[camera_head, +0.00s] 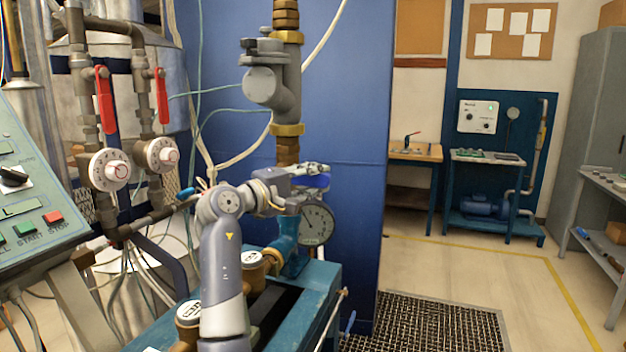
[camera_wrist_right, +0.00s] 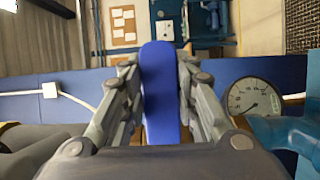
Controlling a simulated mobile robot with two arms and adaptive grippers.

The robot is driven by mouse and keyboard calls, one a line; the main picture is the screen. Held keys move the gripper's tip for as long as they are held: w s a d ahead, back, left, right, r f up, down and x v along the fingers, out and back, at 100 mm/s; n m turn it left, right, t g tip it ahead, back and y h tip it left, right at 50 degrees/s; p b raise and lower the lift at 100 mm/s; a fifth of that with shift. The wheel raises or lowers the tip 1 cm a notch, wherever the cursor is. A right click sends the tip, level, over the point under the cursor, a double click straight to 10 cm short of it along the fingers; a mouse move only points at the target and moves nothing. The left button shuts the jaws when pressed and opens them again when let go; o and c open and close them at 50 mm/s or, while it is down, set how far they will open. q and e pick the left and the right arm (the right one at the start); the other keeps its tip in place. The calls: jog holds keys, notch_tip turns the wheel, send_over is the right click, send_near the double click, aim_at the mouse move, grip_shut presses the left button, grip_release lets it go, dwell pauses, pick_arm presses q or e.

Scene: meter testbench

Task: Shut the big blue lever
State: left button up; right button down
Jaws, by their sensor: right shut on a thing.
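The big blue lever (camera_head: 317,182) shows partly in the head view, just above the round pressure gauge (camera_head: 316,225). In the right wrist view the lever (camera_wrist_right: 160,95) is a long blue bar lying between the two fingers. My right gripper (camera_head: 312,170) is shut on the lever. The fingers (camera_wrist_right: 158,60) lie along both sides of it in the wrist view. Part of the lever and its pivot are hidden by the gripper. The gauge also shows to the right in the wrist view (camera_wrist_right: 253,98). My left gripper is not in view.
A grey and brass vertical pipe (camera_head: 287,100) rises behind my right gripper. Brass-capped meters (camera_head: 189,313) sit on the teal bench (camera_head: 318,290). Open floor lies to the right.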

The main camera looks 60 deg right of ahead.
jog(key=shift+f, duration=0.1)
jog(key=c, duration=1.2)
grip_release()
jog(key=shift+d, duration=0.1)
jog(key=shift+c, duration=0.2)
jog(key=shift+w+a, duration=0.1)
jog(key=shift+a, duration=0.15)
jog(key=v, duration=0.7)
